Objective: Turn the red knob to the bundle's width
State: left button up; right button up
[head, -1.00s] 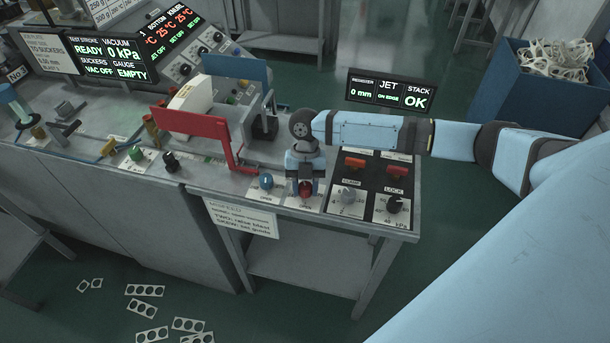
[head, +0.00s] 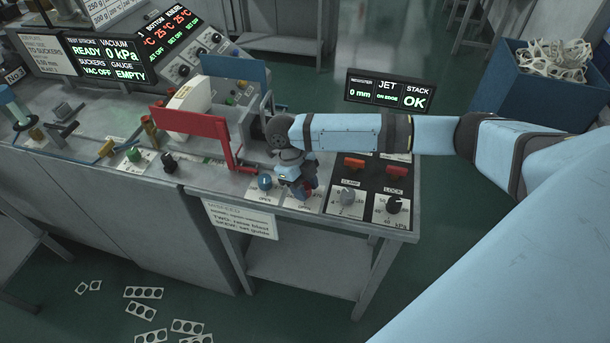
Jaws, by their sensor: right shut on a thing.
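The red knob (head: 309,192) is at the front edge of the bench, to the right of a blue knob (head: 265,182). My right gripper (head: 304,188) points down over the red knob and is shut on it, hiding most of it. The gripper is turned at a slant. A white block (head: 190,100), perhaps the bundle, stands between a red guide plate (head: 190,122) and a blue plate (head: 235,68). Whether either plate touches it cannot be told. My left gripper is not in view.
A display (head: 389,90) behind reads 0 mm, ON EDGE, OK. A blue bin (head: 505,88) of white scraps stands at the right.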

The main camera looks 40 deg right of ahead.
jog(key=shift+n+t+h, duration=0.4)
jog(key=shift+n+h, duration=0.2)
jog(key=shift+n, duration=1.1)
jog(key=shift+p, duration=0.3)
jog(key=o, duration=0.9)
jog(key=b+v, duration=0.2)
jog(key=v, duration=1.2)
jog(key=shift+f, duration=0.1)
